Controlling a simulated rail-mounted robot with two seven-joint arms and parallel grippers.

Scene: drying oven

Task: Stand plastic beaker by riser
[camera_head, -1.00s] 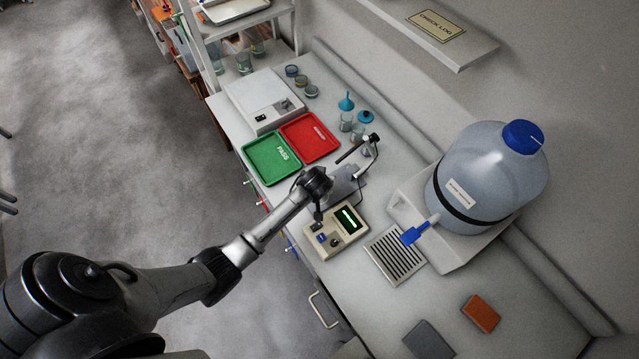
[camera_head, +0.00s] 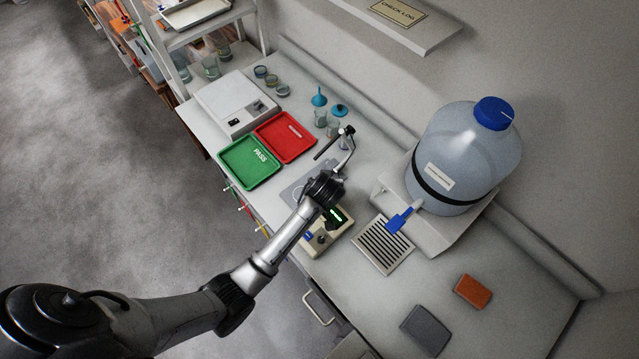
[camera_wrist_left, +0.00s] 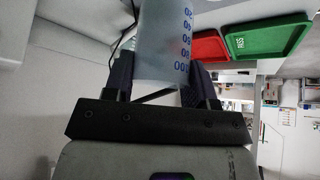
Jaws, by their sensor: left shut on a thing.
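My left gripper (camera_wrist_left: 160,78) is shut on a translucent plastic beaker (camera_wrist_left: 164,40) with blue graduation marks, one finger on each side of it. In the head view my left wrist is over the bench beside a beige meter (camera_head: 318,238); the wrist hides the fingers and the beaker there. The riser (camera_head: 432,240) is the pale block under a large blue-capped carboy (camera_head: 470,150). It stands to the right of my left wrist, with a slotted drain grate (camera_head: 383,246) at its front. My right gripper is out of view.
The green PASS tray (camera_head: 250,163) and red tray (camera_head: 286,137) lie left of the wrist. An electrode arm (camera_head: 333,142) rises behind the wrist. An orange block (camera_head: 473,291) and grey pad (camera_head: 426,330) lie on the right bench, with clear surface around them.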

